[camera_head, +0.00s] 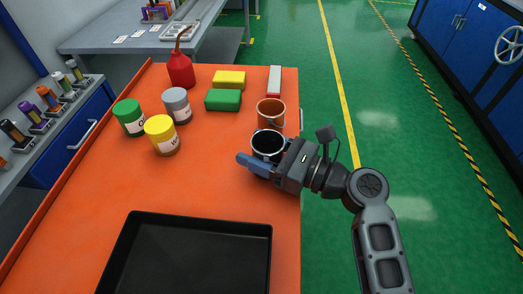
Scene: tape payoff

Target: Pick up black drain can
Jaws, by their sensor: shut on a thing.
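The black drain can (268,143) is an open-topped dark can near the right edge of the orange table. Its rim and dark inside show. My gripper (262,162) is at its near side and shut on it, with a blue finger along the near left of the can. The gripper body and the blue finger hide the can's lower part and right side. I cannot tell whether the can's base touches the table.
A copper-coloured can (271,114) stands just behind the black can. Green (223,100) and yellow (229,80) blocks, a red oil can (181,70) and several labelled jars (162,136) stand farther left. A black tray (190,222) lies in front. The table's middle left is clear.

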